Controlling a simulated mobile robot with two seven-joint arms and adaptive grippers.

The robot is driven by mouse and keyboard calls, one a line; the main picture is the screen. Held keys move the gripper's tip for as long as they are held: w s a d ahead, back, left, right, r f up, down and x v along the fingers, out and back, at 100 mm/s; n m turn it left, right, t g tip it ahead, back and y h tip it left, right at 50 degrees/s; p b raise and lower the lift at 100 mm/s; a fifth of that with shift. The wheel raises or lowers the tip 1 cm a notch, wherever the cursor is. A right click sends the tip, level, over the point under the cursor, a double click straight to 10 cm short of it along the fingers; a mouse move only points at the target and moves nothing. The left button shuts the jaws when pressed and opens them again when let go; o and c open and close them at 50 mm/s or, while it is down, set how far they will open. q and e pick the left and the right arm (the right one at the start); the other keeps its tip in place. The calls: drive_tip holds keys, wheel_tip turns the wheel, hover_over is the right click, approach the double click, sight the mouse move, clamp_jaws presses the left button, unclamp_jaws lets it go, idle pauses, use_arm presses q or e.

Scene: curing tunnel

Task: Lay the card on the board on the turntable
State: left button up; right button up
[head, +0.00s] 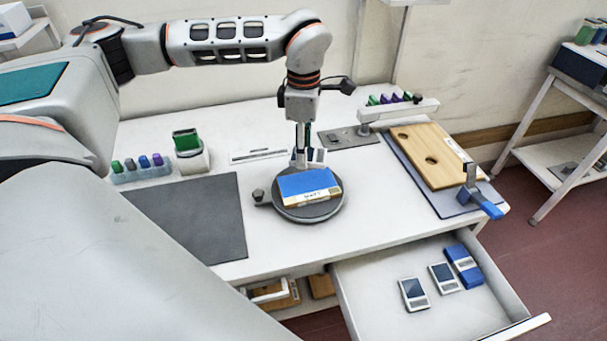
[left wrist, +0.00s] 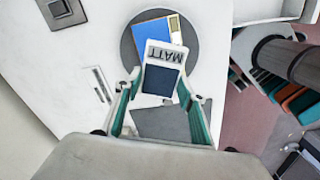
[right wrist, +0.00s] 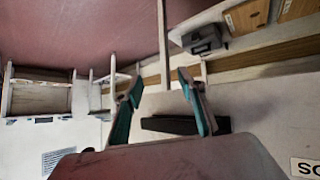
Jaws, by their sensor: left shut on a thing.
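My left gripper (head: 303,152) points down behind the turntable (head: 308,212) and is shut on a card. In the head view the card (head: 319,155) shows partly beyond the far edge of the blue board. The board (head: 308,183), blue with a pale labelled front strip, lies on the round dark turntable. Contact between card and board cannot be told. My right gripper (right wrist: 160,78) is open and empty in its wrist view.
An open drawer (head: 385,320) holds two cards (head: 413,293) and a blue box (head: 463,265). A dark mat (head: 190,220) lies left of the turntable. A wooden board with holes (head: 425,170) and blue-handled clamp (head: 485,200) stand right. A rack of small bottles (head: 140,174) stands at left.

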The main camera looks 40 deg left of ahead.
sight(304, 184)
use_arm(q)
drive_tip(key=shift+f, duration=4.35)
drive_tip(key=shift+f, duration=0.2)
drive_tip(key=o, duration=1.1)
drive_tip(key=shift+r, duration=0.1)
wheel_tip(304, 184, up, 12)
drive_tip(key=shift+r+b, duration=0.15)
drive_tip(key=shift+b, duration=0.25)
drive_tip(key=shift+s, duration=0.1)
